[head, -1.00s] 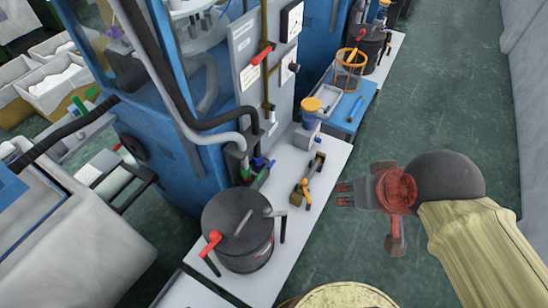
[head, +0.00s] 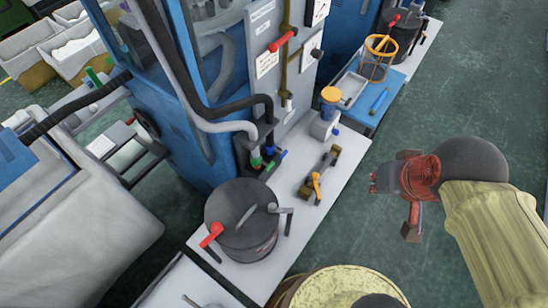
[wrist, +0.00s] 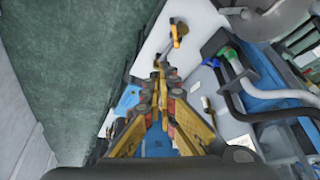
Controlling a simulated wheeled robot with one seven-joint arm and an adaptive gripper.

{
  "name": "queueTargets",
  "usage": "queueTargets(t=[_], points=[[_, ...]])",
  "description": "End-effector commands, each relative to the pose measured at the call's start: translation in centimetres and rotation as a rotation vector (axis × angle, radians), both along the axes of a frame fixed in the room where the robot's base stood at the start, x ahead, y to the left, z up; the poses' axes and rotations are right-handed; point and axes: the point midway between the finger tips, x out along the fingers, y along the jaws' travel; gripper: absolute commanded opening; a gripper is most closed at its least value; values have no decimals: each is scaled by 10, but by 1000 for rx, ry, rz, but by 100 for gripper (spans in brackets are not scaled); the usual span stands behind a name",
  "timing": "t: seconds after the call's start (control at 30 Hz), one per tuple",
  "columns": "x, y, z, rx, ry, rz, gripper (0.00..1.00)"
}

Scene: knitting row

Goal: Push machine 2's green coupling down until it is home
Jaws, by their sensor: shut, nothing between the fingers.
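A small green coupling (head: 256,161) sits at the lower end of a light grey hose (head: 228,126), at the low front corner of the blue machine. In the wrist view a green piece (wrist: 211,62) shows at a hose end right of my gripper. Whether the coupling is fully seated is too small to tell. Blue pieces (head: 270,153) sit beside it under the black hose. My gripper (head: 373,183) is shut and empty, over the floor aisle right of the white bench, well apart from the coupling. It points toward the bench in the wrist view (wrist: 160,72).
A dark lidded drum (head: 243,225) with a red handle stands in front of the couplings. A round tan-topped container (head: 335,285) is nearest. The green aisle floor is clear.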

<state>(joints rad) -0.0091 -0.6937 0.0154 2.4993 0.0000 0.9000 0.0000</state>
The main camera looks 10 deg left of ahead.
Motion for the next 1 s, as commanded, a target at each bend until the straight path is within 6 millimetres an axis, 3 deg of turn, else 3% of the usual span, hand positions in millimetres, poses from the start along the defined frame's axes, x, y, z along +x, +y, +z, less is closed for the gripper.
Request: queueTargets(t=[0.23, 0.47, 0.8, 1.0], points=[[3, 0, -20, -9, 102, 10, 0], [17, -13, -52, -88, 223, 53, 0], [81, -40, -109, -270, 250, 206, 0], [129, -36, -151, -336, 189, 359, 0]])
